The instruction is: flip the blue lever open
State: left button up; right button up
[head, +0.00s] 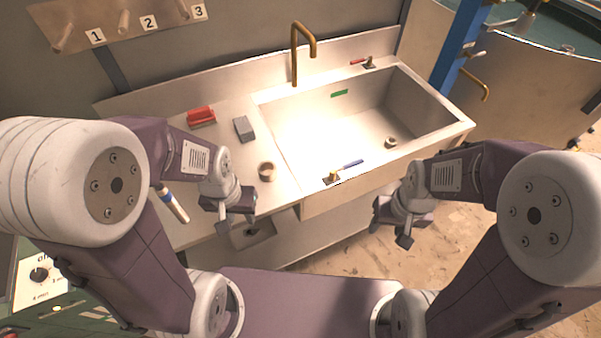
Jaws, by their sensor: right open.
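The blue lever (351,163) lies on the front rim of the sink, near its left front corner, with a yellowish pivot on a small dark base. It points to the right, roughly along the rim. My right gripper (390,230) is open and empty, in front of the sink and below and right of the lever in the picture, apart from it. My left gripper (238,226) is near the counter's front edge, left of the lever and apart from it. Its fingers are too small and dark to judge their gap.
The sink (430,150) has a brass tap (296,55) and a red lever (358,62) at its back. On the counter are a red object (201,116), a grey block (244,129) and a small round cup (266,171). Bare floor lies right of the sink front.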

aim_at(332, 177)
jog(key=i+l+u, duration=0.2)
jog(key=u, duration=0.25)
jog(key=i+l+u, duration=0.4)
jog(key=k+j, duration=0.1)
